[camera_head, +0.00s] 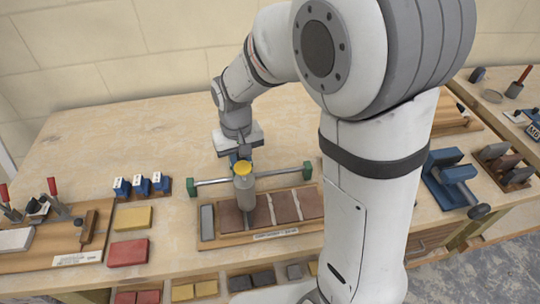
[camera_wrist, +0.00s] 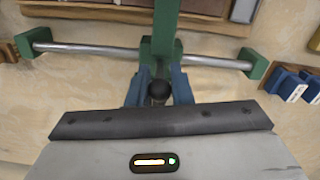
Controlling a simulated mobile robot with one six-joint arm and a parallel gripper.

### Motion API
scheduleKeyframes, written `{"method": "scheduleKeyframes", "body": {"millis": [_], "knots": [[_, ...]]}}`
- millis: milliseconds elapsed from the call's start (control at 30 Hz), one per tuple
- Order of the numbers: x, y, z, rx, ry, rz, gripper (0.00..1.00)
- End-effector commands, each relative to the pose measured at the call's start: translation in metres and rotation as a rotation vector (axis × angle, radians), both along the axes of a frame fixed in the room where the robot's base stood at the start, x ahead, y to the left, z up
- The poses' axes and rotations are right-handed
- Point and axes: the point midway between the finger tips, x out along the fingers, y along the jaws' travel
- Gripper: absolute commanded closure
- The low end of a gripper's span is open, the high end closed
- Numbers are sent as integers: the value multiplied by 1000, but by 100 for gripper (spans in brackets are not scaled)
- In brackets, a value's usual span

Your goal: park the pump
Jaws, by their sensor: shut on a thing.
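The pump appears to be the grey cylinder with a yellow top (camera_head: 243,187), upright over the near side of the rail (camera_head: 283,175). Behind it a green carriage sits on this rail. The carriage (camera_wrist: 163,45) shows in the wrist view, nearer the end block that is on the left in the head view. My gripper (camera_wrist: 158,92) has its blue fingers shut on a dark round knob (camera_wrist: 158,89) beside the carriage. In the head view my gripper (camera_head: 240,158) is behind the cylinder and partly hidden. Green end blocks (camera_head: 192,187) (camera_head: 308,170) close off both rail ends.
A wooden tray (camera_head: 262,238) with reddish-brown slabs and a grey slab lies in front of the rail. Blue labelled blocks (camera_head: 141,185), a yellow block (camera_head: 132,218) and a red block (camera_head: 128,252) are to the left. The bench behind the rail at left is clear.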

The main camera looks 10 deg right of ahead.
Motion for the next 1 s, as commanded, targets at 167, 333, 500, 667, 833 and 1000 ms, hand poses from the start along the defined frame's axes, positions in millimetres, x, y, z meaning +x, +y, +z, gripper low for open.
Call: {"method": "scheduleKeyframes", "body": {"millis": [167, 333, 500, 667, 833, 1000], "knots": [[0, 50, 0, 0, 0, 7, 100], [0, 83, 0, 0, -1, 4, 100], [0, 100, 0, 0, 0, 2, 100], [0, 106, 1, 1, -1, 0, 100], [0, 107, 1, 3, -1, 0, 100], [1, 108, 1, 5, -3, 1, 77]]}}
